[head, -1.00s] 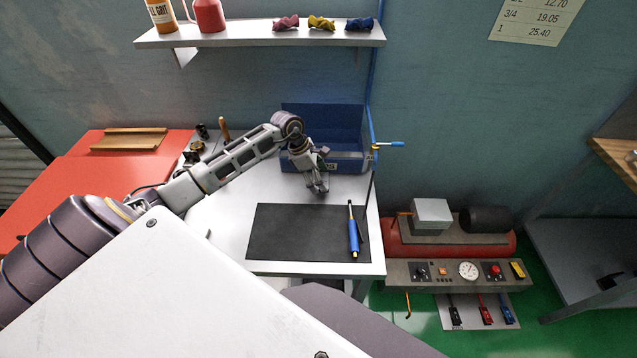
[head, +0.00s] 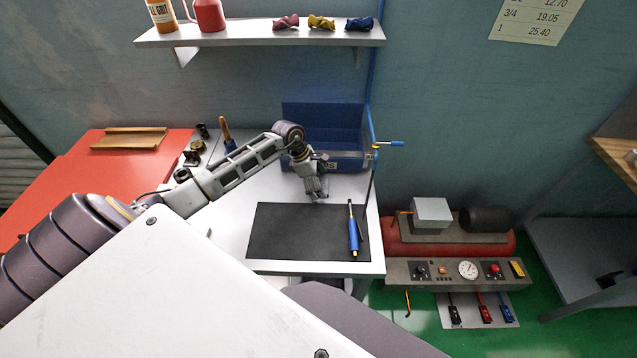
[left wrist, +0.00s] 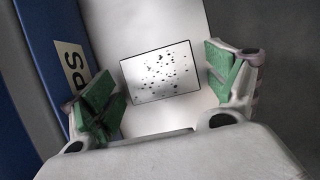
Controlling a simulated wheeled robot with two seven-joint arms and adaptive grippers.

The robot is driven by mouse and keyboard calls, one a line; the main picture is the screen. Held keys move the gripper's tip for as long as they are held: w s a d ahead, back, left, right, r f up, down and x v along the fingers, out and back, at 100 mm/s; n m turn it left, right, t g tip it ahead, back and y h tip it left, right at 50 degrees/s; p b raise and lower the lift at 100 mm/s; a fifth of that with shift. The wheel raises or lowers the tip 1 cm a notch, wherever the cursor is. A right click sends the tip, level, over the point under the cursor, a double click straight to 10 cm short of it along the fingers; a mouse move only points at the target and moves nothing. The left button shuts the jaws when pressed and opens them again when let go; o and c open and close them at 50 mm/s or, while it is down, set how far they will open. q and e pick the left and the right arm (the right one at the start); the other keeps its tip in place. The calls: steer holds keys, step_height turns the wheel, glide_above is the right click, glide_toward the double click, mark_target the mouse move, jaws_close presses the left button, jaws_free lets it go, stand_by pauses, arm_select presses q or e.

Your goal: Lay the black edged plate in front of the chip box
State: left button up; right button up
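The black edged plate (left wrist: 160,72), pale with dark specks and a thin black rim, lies on the white top beside the blue chip box (left wrist: 50,45) in the left wrist view. In the head view the chip box (head: 322,122) stands at the back of the cart; the plate cannot be made out there, around my gripper. My left gripper (head: 318,197) points down just in front of the box. In the left wrist view its green-padded fingers (left wrist: 168,88) are spread, one on each side of the plate, with gaps visible. My right gripper is not in view.
A black mat (head: 295,235) lies nearer on the cart, with a blue-handled tool (head: 353,232) on its right side. Small dark items and a brush (head: 224,130) stand at the back left. A shelf (head: 260,36) hangs above. White cart top (head: 228,215) is bare left of the mat.

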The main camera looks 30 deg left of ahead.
arm_select(q)
steer(key=shift+r, duration=0.15)
stand_by(0.3)
steer(key=shift+r, duration=0.1)
steer(key=b+v, duration=0.1)
steer(key=v, duration=1)
steer(key=shift+a+r, duration=0.15)
steer(key=shift+r, duration=0.2)
steer(key=shift+s, duration=0.1)
